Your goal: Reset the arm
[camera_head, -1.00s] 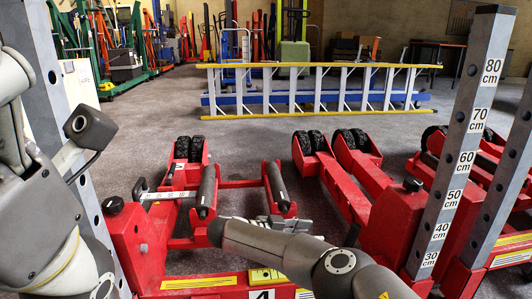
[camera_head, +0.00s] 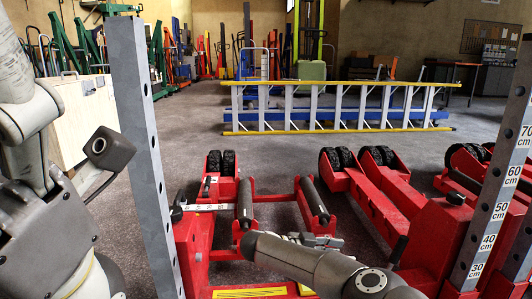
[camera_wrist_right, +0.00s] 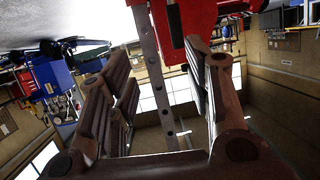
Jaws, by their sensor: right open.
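The red trolley jack (camera_head: 194,243) stands on the floor in front of me, with black wheels, dark rollers and a grey holed post (camera_head: 146,150) at its left. My right arm reaches in from the lower right in the head view. Its right gripper (camera_head: 318,240) is by the jack's rollers, small and partly hidden by the arm. In the right wrist view its fingers (camera_wrist_right: 160,95) are spread wide. A grey holed post (camera_wrist_right: 161,70) and a red part (camera_wrist_right: 190,20) show beyond them, with no object visibly gripped. My left arm fills the left edge; its gripper does not show.
A second red jack (camera_head: 380,195) and a post marked in cm (camera_head: 497,185) stand at the right. A yellow, white and blue ladder (camera_head: 340,108) lies on its side farther back. Open grey floor lies between the jacks and the ladder. Tools line the back wall.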

